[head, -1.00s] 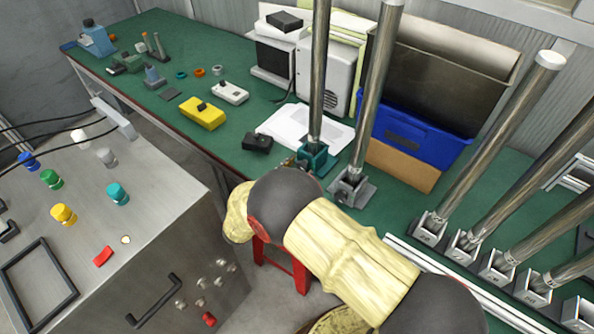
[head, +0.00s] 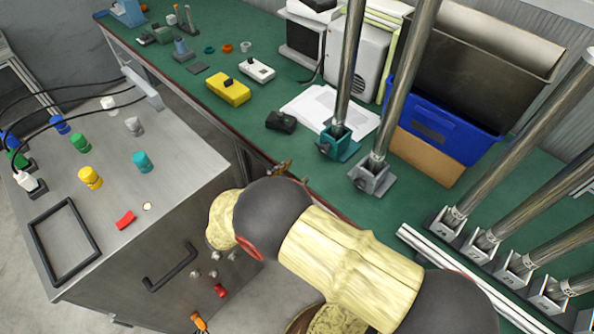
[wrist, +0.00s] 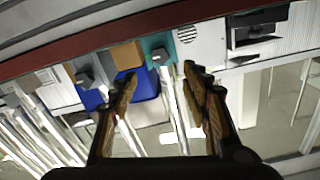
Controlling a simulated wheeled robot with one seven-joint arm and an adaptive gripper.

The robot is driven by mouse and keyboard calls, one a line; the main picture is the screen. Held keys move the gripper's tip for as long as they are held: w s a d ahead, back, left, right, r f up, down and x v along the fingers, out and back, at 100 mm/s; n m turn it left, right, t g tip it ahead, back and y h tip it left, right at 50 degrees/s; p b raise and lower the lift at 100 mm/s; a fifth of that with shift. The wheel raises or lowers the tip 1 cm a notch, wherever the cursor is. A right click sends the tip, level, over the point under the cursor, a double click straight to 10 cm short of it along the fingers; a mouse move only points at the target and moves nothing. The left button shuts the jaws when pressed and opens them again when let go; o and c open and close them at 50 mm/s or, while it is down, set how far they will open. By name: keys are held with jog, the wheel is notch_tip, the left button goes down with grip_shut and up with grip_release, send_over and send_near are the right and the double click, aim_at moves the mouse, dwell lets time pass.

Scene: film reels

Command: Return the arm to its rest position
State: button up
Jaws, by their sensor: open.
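My gripper (wrist: 158,80) shows in the wrist view with its two brown and black fingers spread apart and nothing between them. In the head view my yellow and dark grey arm crosses the lower middle, in front of the workbench (head: 290,160). The gripper is mostly hidden there behind the arm; only a small brown tip shows near the bench's front edge. A teal pole holder (head: 338,142) and a grey pole holder (head: 372,178) stand on the bench just beyond the arm, each with an upright metal pole.
A metal control cabinet (head: 190,235) with coloured knobs stands left of my arm. A blue bin (head: 435,130), a yellow box (head: 228,89) and more poles in holders (head: 445,222) are on the green bench. Grey floor shows between cabinet and bench.

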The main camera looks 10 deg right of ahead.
dwell(0.4)
jog(key=s+d+r+n+g+y+p, duration=0.25)
jog(key=s+d+r+g, duration=0.25)
jog(key=d+r, duration=0.25)
jog(key=s+d+r+n+g+y+p, duration=0.1)
jog(key=s+d+r+n+g+y, duration=0.15)
jog(key=s+d+r+g, duration=0.5)
jog(key=s+a+r+n+t+y+p, duration=0.1)
jog(key=s+a+r+n+t+y, duration=0.1)
jog(key=r, duration=0.5)
jog(key=s+a+r+n+t+y+p, duration=0.2)
jog(key=s+r+n+t+y, duration=0.3)
jog(key=s+r+n+y, duration=0.1)
notch_tip(320, 180, up, 2)
jog(key=shift+s+a+r+y+p, duration=0.1)
jog(key=shift+s+a+y+p, duration=0.2)
jog(key=shift+s+y, duration=0.6)
jog(key=shift+t, duration=0.25)
